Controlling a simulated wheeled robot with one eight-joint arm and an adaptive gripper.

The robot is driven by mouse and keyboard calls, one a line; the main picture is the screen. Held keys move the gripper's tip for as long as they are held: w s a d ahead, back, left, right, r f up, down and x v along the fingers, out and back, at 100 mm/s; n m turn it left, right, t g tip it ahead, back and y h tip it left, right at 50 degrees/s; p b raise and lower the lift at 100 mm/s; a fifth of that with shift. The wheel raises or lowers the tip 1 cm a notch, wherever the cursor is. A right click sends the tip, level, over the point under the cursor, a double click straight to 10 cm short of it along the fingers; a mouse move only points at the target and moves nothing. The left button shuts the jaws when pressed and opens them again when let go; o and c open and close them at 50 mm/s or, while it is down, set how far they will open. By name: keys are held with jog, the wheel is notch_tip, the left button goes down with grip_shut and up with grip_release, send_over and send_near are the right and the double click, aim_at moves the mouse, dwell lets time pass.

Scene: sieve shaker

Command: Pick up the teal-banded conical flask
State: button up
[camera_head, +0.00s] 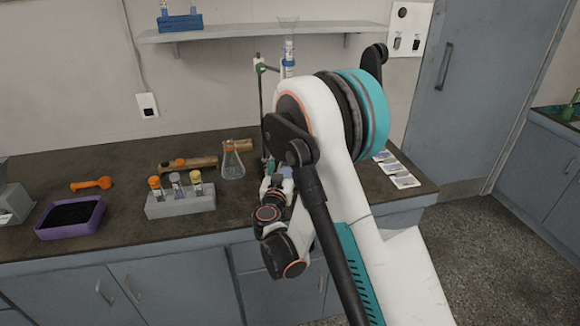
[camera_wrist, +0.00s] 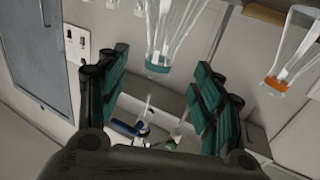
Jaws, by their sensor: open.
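The teal-banded conical flask (camera_wrist: 158,45) shows upside down in the wrist view, its teal neck band near the top centre. It lies between the lines of my two fingers, apart from both pads as far as I can see. My gripper (camera_wrist: 163,95) is open, with nothing gripped. In the head view my gripper (camera_head: 271,167) is small and partly covered by my arm. The teal-banded flask cannot be made out clearly there.
A second flask (camera_head: 232,165) stands left of my gripper; an orange-banded flask (camera_wrist: 290,55) is at right in the wrist view. A clamp stand (camera_head: 261,100) rises behind. A tube rack (camera_head: 180,202) and purple tray (camera_head: 70,218) are farther left on the dark bench.

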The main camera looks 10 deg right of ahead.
jog(key=b+x, duration=0.2)
jog(key=x, duration=0.6)
jog(key=shift+w+b, duration=0.25)
jog(key=shift+b, duration=0.05)
grip_shut()
jog(key=shift+r, duration=0.2)
